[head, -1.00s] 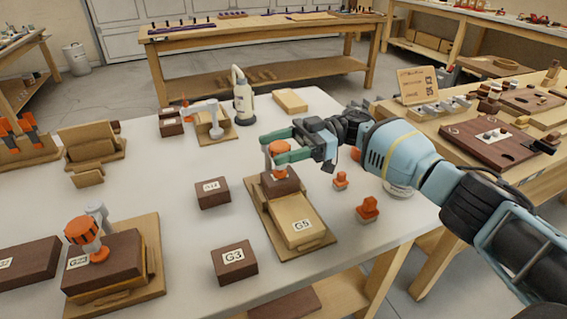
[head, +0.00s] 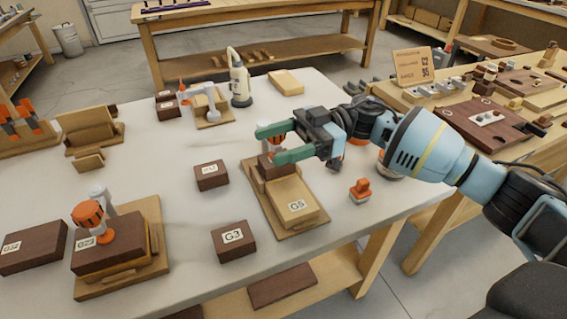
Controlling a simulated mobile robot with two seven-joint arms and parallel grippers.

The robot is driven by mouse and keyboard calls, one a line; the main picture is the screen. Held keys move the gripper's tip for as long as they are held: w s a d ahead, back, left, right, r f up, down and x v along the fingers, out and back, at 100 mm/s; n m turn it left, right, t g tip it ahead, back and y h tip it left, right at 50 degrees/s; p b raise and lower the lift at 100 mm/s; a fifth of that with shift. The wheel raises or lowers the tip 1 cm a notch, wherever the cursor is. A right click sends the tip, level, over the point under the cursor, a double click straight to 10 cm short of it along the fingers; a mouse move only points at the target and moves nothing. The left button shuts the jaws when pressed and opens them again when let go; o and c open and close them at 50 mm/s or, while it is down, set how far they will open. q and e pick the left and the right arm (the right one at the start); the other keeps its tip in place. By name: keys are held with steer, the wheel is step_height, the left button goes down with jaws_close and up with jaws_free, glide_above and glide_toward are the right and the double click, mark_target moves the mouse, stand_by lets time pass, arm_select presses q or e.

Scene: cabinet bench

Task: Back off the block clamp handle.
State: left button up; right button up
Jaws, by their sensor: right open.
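The clamp with an orange handle (head: 274,143) stands at the far end of a wooden fixture board (head: 297,232), over a dark block. A light wooden block marked G5 (head: 297,205) lies on the same board. My right gripper (head: 266,145) is open, with its green fingers pointing left, one on the far side and one on the near side of the handle. The fingers and palm hide much of the clamp, and I cannot tell whether they touch it. My left gripper is not in view.
Another orange-handled clamp (head: 90,217) stands front left on a dark block. A further clamp (head: 205,97) and a white bottle (head: 239,80) stand at the back. Dark blocks, including G3 (head: 234,239), lie left of the fixture. A small orange piece (head: 361,190) lies right.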

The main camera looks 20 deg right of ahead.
steer(key=s+a, duration=0.2)
steer(key=s, duration=0.4)
steer(key=shift+s+r+p, duration=0.35)
steer(key=shift+s, duration=0.05)
